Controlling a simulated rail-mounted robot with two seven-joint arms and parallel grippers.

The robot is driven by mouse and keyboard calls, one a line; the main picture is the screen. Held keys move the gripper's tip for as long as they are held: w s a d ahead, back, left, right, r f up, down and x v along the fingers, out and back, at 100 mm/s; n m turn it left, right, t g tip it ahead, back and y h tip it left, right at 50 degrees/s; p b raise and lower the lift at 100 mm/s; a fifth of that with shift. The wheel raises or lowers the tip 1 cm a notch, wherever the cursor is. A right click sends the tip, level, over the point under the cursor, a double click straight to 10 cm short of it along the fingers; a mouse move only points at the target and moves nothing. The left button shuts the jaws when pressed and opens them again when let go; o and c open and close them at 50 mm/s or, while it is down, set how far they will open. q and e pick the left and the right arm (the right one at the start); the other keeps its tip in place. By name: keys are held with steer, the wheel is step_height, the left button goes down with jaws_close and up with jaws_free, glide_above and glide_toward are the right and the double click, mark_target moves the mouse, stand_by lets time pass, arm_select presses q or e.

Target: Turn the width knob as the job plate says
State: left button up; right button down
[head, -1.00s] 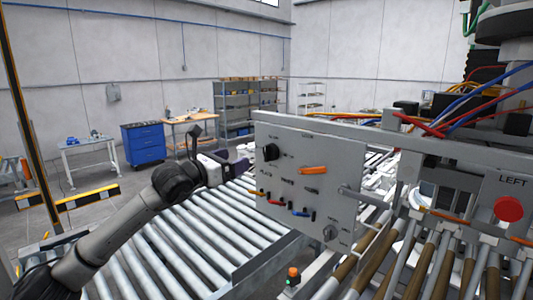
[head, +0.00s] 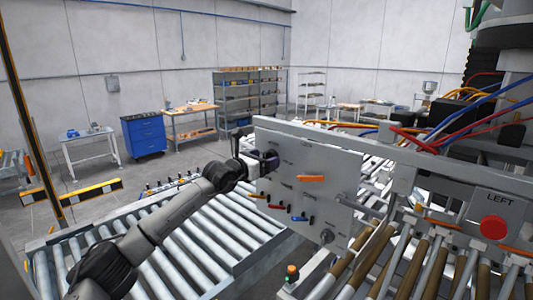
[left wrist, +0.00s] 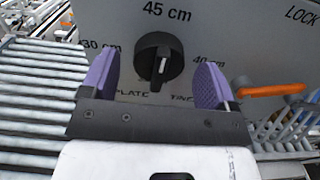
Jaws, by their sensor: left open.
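In the head view my left gripper (head: 262,161) is at the panel's upper left and hides most of the knob. No job plate is readable. My right gripper is not in view.
An orange lever (head: 311,179) sits right of the knob, with small coloured levers (head: 277,206) and a grey knob (head: 326,236) below. A red button (head: 493,228) is at far right. The roller conveyor (head: 190,240) runs under my left arm.

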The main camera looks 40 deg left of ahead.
arm_select(q)
steer(key=shift+w, duration=0.7)
steer(key=shift+d, duration=0.1)
steer(key=c, duration=0.9)
